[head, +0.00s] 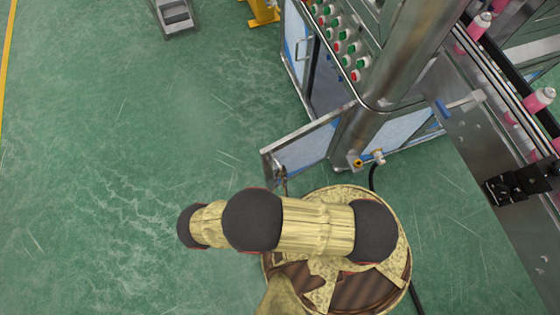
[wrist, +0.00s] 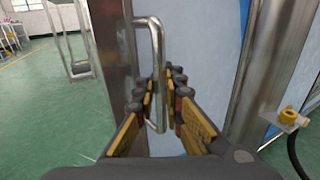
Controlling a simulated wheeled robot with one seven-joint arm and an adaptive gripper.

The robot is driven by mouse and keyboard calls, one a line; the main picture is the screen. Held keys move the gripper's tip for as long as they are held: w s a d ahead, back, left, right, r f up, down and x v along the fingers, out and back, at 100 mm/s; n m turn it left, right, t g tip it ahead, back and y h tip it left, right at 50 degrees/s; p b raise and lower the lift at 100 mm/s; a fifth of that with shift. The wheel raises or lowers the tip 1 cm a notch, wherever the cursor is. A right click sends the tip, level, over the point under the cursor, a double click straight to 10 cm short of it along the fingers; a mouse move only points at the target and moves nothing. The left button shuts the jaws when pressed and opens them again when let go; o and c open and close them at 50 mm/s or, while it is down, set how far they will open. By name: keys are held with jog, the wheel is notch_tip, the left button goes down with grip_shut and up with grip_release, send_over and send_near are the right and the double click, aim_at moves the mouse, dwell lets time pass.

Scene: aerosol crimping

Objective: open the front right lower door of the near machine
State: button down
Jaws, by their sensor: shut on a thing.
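The lower door (head: 305,146) of the near machine (head: 385,110) stands ajar, swung out from the cabinet beside the round steel pillar. It has a steel frame and a bluish panel, which also shows in the wrist view (wrist: 205,55). Its upright bar handle (wrist: 157,50) is on the frame at the free edge. My gripper (wrist: 161,104) is shut on the lower part of this handle, with a finger on each side.
A button panel (head: 342,38) is above the doorway. A yellow-handled valve (head: 366,160) and a black hose (head: 372,178) are right of the door. Green floor (head: 130,130) is clear to the left. A grey step (head: 175,15) stands far back.

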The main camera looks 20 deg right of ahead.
jog(key=shift+a, duration=0.4)
jog(key=c, duration=2.3)
grip_release()
jog(key=o, duration=0.3)
jog(key=shift+d, duration=0.15)
jog(key=shift+s, duration=0.1)
